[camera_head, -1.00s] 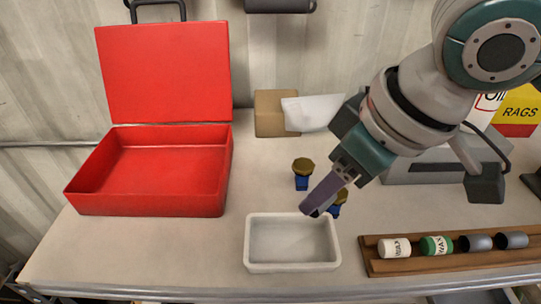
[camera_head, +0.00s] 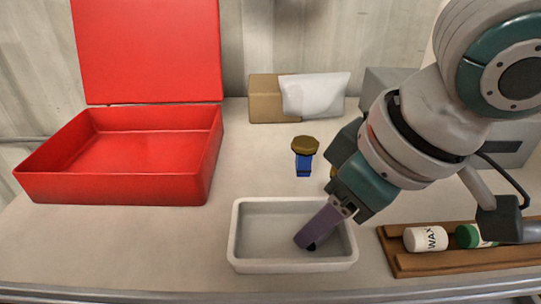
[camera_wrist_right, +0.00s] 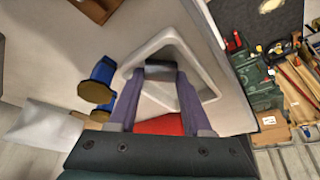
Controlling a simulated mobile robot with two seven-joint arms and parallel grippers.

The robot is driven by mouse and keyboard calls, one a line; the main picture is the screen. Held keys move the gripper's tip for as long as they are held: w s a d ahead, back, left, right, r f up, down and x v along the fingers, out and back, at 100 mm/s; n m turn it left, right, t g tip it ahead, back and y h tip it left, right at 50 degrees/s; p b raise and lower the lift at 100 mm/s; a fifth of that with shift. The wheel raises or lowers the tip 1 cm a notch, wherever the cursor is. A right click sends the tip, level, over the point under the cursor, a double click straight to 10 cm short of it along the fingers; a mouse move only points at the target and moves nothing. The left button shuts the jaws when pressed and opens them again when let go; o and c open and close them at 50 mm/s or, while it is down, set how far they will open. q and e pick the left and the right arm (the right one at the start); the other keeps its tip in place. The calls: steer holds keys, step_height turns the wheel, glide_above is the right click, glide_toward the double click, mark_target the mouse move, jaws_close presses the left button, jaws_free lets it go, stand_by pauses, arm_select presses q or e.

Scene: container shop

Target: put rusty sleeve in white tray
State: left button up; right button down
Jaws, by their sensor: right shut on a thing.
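The white tray (camera_head: 245,258) stands near the front edge of the table and also shows in the wrist view (camera_wrist_right: 136,58). My right gripper (camera_head: 307,241) points down into the tray, with its purple fingertips below the rim height. In the wrist view the two fingers (camera_wrist_right: 160,74) are closed on a short dark cylinder, which I take as the rusty sleeve (camera_wrist_right: 160,67). In the head view only a dark bit of it (camera_head: 311,247) shows under the fingertips. I cannot tell whether it touches the tray floor. My left gripper is not in view.
An open red toolbox (camera_head: 110,190) stands at the left. A blue bolt-like item with a brass top (camera_head: 304,150) stands behind the tray. A wooden rack (camera_head: 410,266) with a white wax container (camera_head: 425,239) and a green one (camera_head: 470,236) lies right of the tray.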

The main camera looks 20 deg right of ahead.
steer(key=shift+f, duration=0.1)
steer(key=c, duration=0.6)
jaws_free()
steer(key=shift+r, duration=0.45)
steer(key=v, duration=1.1)
steer(key=s+a+f+y, duration=0.2)
steer(key=a+f, duration=0.3)
steer(key=s+d+f+m+h, duration=0.3)
steer(key=s+d+f+h, duration=0.1)
steer(key=s+d+f, duration=0.4)
steer(key=shift+s+f+m, duration=0.15)
steer(key=shift+s+m, duration=0.25)
steer(key=shift+s, duration=0.2)
